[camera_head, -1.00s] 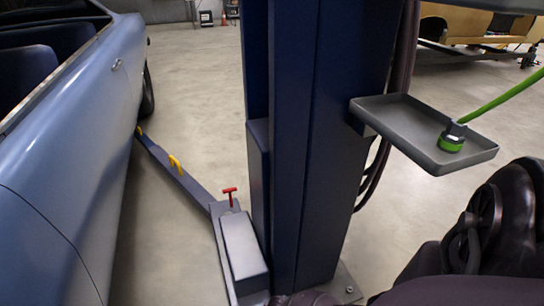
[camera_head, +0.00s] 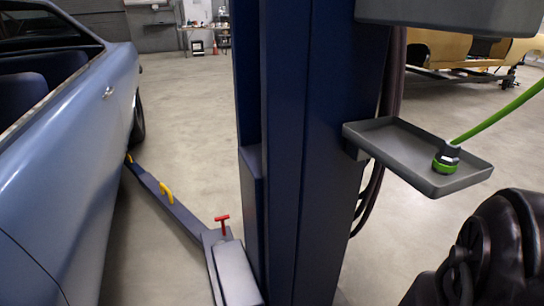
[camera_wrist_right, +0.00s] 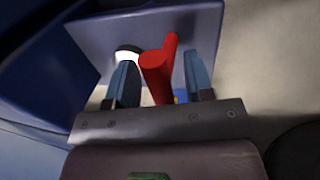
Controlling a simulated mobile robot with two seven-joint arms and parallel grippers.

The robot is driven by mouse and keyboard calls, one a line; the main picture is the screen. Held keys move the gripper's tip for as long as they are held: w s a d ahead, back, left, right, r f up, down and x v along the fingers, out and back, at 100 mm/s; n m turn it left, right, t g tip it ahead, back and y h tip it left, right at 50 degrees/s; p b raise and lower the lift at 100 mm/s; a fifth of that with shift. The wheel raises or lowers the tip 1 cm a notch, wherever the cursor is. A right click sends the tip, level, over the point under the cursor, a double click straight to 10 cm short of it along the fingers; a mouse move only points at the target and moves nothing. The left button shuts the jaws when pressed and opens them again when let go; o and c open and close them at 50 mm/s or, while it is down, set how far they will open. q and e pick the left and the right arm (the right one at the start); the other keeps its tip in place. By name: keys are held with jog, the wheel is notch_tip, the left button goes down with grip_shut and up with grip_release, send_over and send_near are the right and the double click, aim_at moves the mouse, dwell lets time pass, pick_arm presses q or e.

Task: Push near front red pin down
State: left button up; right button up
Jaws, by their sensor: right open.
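The red pin (camera_head: 222,223) has a T-shaped top and stands upright at the near end of the blue-grey lift arm (camera_head: 208,243), beside the blue post. In the right wrist view the red pin (camera_wrist_right: 157,75) shows large, between the two fingers of my right gripper (camera_wrist_right: 161,66). The gripper is open, with a finger on each side of the pin. I see gaps to both fingers; the distance in depth is hard to tell. The right gripper is outside the head view, and my left gripper is in neither view.
A blue car (camera_head: 65,170) stands close on the left. The blue lift post (camera_head: 310,160) fills the middle. A grey tray (camera_head: 405,165) with a green-ended tool (camera_head: 447,158) juts from its right side. A yellow handle (camera_head: 166,192) sits farther along the lift arm.

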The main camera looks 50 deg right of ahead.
pick_arm(q)
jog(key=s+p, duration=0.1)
jog(key=p, duration=0.1)
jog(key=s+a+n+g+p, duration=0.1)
jog(key=p, duration=0.2)
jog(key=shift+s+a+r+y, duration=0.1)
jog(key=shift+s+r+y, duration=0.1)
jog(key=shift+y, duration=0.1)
pick_arm(e)
notch_tip(320, 180, up, 10)
jog(key=s+a, duration=0.1)
jog(key=shift+s+r, duration=0.15)
jog(key=shift+s, duration=0.15)
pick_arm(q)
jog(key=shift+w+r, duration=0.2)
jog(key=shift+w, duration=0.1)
